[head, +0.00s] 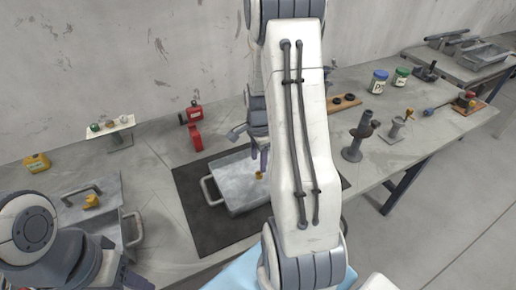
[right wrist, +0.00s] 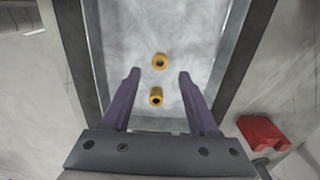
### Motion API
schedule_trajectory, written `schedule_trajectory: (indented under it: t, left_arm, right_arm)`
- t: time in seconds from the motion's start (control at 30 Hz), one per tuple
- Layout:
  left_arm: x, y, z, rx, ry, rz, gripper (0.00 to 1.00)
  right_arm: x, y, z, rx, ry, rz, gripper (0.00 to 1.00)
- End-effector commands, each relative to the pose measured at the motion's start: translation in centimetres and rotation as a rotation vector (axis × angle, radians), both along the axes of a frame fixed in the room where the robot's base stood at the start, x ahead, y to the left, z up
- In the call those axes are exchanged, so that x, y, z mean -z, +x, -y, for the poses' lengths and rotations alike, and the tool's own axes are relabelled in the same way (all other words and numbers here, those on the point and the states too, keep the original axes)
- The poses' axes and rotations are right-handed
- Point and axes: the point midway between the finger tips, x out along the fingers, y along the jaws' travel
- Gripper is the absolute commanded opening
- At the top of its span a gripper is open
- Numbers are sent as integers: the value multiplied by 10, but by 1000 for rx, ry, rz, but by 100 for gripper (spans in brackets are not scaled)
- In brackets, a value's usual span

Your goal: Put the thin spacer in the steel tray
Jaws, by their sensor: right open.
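The steel tray (head: 222,172) is a shallow grey tray with side handles on a dark mat. Two small brass-coloured spacers lie in it, as the right wrist view shows: one ring-like (right wrist: 160,61) farther off, one that looks taller (right wrist: 156,96) nearer. I cannot tell for sure which is the thin spacer. In the head view one brass piece (head: 259,175) shows in the tray, just below my right gripper (head: 259,156). My right gripper (right wrist: 159,75) is open and empty, its purple fingers either side of the spacers' line.
A red block-like object (head: 195,135) stands behind the tray. A dark post (head: 357,137) and jars (head: 378,82) stand right. My right arm hides the middle.

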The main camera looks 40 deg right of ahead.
Motion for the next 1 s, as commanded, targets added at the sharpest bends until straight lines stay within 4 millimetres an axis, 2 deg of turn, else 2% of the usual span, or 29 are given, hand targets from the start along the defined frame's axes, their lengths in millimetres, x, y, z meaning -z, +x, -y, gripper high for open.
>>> schedule_trajectory:
  t: [0.1,0.3,0.57,0.67,0.77,0.87,0.9,1.0]
  left_arm:
    - [4,0,0,0,0,0,54]
    - [5,0,0,0,0,0,54]
    - [6,0,0,0,0,0,54]
    - [6,0,0,0,0,0,54]
    - [6,0,0,0,0,0,54]
    - [6,0,0,0,0,0,54]
    - [6,0,0,0,0,0,54]
    - [6,0,0,0,0,0,54]
  right_arm:
    - [-27,1,1,0,-4,6,61]
    - [-56,1,0,0,-2,3,61]
    - [-65,0,0,-1,0,-2,61]
    - [-68,2,-11,-51,1,1,61]
    - [-79,8,-47,-235,1,11,61]
    - [-95,5,-109,-563,4,23,61]
    - [-102,0,-137,-720,5,28,61]
    - [-116,-26,-201,-1125,10,44,61]
